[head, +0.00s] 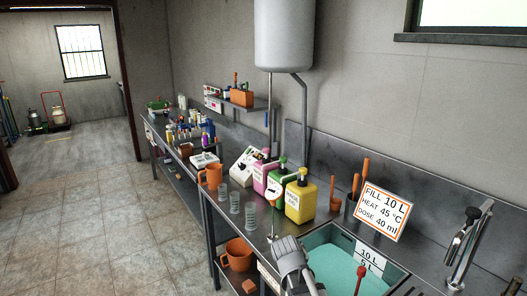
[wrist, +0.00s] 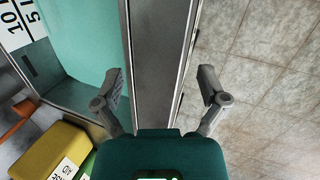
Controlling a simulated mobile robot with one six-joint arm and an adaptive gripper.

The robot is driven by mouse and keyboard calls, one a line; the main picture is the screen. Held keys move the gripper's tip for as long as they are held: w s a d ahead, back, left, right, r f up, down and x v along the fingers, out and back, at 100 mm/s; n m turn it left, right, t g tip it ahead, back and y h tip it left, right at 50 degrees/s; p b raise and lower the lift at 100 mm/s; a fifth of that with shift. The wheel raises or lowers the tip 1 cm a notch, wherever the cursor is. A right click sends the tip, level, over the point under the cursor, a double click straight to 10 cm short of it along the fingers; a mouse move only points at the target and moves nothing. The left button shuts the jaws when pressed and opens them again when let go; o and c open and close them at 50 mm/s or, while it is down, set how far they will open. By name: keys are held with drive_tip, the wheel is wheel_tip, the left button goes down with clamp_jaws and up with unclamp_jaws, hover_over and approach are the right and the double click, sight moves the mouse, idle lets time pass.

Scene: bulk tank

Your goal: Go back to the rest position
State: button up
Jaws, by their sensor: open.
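My gripper (wrist: 162,82) is open, with its two grey fingers spread wide and nothing between them. In the wrist view it hangs above the metal front rim (wrist: 158,60) of the sink, with the floor on the right. In the head view a grey part of my arm (head: 291,262) shows at the bottom, by the left end of the sink. The sink holds teal liquid (head: 338,268), which also shows in the wrist view (wrist: 85,45). The yellow bottle (wrist: 48,150) is at the lower left of the wrist view, apart from the fingers.
Yellow (head: 300,200), green-capped (head: 278,182) and pink (head: 262,174) bottles stand on the bench behind the sink's left end. Clear measuring cups (head: 235,202) and an orange jug (head: 211,177) stand farther left. A sign (head: 382,212) stands behind the sink. The tiled floor (head: 110,240) at left is clear.

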drive_tip(key=s+d+m+y, duration=0.1)
drive_tip(key=s+m, duration=0.1)
drive_tip(key=s+d+r+m+y+p, duration=0.1)
drive_tip(key=m, duration=0.1)
drive_tip(key=s+d+m+g+p, duration=0.1)
drive_tip(key=s+d+m, duration=0.1)
drive_tip(key=shift+s+r+y, duration=0.15)
drive_tip(key=shift+s+y, duration=0.15)
drive_tip(key=shift+y, duration=0.1)
drive_tip(key=shift+s+d+r+m+y, duration=0.15)
drive_tip(key=shift+s+d+m+y, duration=0.35)
drive_tip(key=shift+m, duration=0.5)
drive_tip(key=shift+s+a, duration=0.1)
